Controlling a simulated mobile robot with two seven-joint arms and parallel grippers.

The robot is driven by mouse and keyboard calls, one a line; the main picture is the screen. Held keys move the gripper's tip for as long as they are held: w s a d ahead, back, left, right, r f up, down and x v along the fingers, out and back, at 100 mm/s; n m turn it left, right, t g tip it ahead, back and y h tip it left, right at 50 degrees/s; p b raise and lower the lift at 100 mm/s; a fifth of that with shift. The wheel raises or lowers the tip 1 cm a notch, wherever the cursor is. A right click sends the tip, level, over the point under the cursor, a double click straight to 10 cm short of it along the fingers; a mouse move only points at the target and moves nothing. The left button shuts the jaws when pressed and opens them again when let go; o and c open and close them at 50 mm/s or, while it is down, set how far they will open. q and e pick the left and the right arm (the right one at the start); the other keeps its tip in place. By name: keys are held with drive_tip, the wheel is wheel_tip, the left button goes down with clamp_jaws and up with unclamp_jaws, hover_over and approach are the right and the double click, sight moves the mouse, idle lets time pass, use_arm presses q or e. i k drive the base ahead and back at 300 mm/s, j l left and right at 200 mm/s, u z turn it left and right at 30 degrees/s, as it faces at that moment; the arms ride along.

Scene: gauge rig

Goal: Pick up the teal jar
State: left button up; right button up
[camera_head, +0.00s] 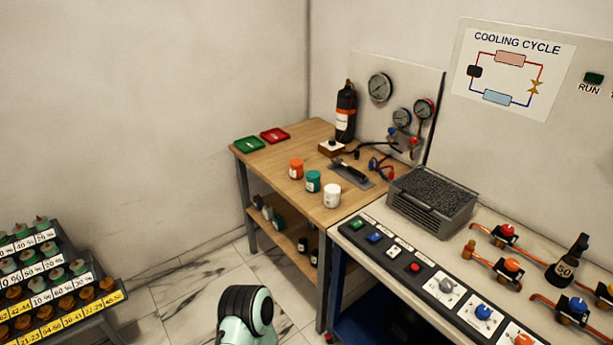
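The teal jar (313,182) stands upright on the wooden table (270,169), with a pale lid or band at its top. It is between an orange jar (296,169) behind it to the left and a white jar (332,195) in front of it to the right. The jars stand close together near the table's front left edge. A rounded pale-green and black part of my own arm shows at the bottom centre, well below the table. Neither of my grippers is in view.
A control bench (402,237) adjoins at right. A rack (55,285) stands lower left. Floor between is clear.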

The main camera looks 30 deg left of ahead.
sight(313, 178)
drive_tip(key=i+j, duration=0.1)
drive_tip(key=j, duration=0.45)
drive_tip(key=i+j, duration=0.15)
drive_tip(key=j, duration=0.35)
drive_tip(key=i+j+z, duration=0.1)
drive_tip(key=j, duration=0.45)
drive_tip(key=i+j, duration=0.1)
drive_tip(key=j, duration=0.4)
drive_tip(key=i+j, duration=0.1)
drive_tip(key=j, duration=0.45)
drive_tip(key=i+j+z, duration=0.1)
drive_tip(key=j, duration=0.45)
